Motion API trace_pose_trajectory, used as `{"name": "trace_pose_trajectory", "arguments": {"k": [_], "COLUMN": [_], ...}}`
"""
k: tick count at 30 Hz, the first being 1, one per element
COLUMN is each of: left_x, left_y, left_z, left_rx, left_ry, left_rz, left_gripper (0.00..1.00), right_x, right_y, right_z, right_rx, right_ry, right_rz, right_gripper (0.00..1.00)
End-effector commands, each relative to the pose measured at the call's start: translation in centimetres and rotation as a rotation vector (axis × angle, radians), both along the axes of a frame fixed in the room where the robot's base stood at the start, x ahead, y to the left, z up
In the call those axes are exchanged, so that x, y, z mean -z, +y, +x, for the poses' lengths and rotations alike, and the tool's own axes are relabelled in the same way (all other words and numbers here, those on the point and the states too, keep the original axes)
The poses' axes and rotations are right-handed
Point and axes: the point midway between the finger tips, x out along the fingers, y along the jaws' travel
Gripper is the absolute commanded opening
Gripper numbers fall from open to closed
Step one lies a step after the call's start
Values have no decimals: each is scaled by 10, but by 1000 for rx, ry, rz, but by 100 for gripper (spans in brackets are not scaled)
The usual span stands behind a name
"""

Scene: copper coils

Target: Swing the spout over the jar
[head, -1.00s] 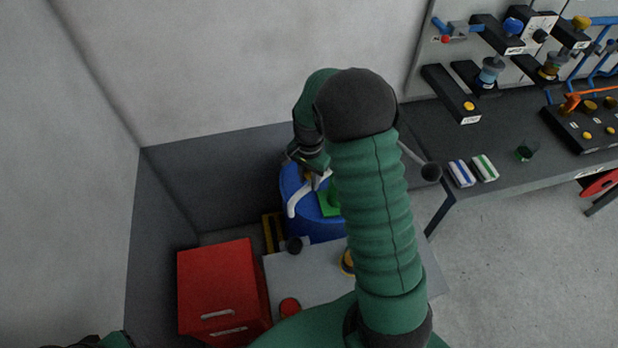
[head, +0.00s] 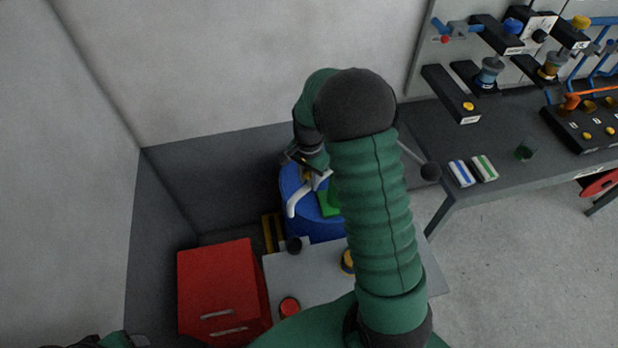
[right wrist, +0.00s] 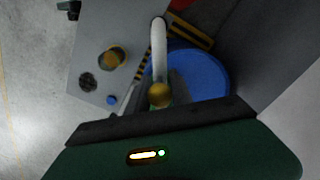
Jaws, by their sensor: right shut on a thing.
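The white curved spout (head: 293,203) hangs over the blue drum (head: 318,231) in the head view. In the right wrist view the spout (right wrist: 158,50) runs away from a brass knob (right wrist: 159,95), over the edge of the blue drum (right wrist: 200,78). My right gripper (head: 305,168) is at the spout's upper end, shut on its brass knob; my arm hides part of the grip. A green piece (head: 329,204) shows on the drum beside the spout. A small dark green glass (head: 526,149), perhaps the jar, stands on the bench, well right of the spout. My left gripper is out of view.
A red cabinet (head: 218,285) and a grey panel (head: 318,272) with knobs stand before the drum. A wall (head: 240,60) rises behind. The bench (head: 440,125) on the right holds two striped blocks and switch boxes. Floor at the lower right is clear.

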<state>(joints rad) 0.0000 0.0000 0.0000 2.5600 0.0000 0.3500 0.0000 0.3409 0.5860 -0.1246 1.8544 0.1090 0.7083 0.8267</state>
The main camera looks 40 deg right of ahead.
Motion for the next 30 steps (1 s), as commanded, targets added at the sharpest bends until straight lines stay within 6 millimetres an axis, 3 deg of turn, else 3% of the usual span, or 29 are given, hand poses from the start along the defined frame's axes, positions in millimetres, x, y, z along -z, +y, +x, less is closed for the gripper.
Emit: {"name": "trace_pose_trajectory", "arguments": {"k": [10,17,30], "left_x": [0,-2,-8], "left_y": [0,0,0], "left_z": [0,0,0], "left_rx": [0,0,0], "left_ry": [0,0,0], "left_rz": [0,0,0], "left_gripper": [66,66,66], "right_x": [-1,-1,-1], "right_y": [-1,-2,-15], "right_z": [0,-10,-58], "right_rx": [-7,-70,-413], "right_ry": [-5,-3,-1], "right_rz": [-2,-3,-2], "right_gripper": [0,0,0]}}
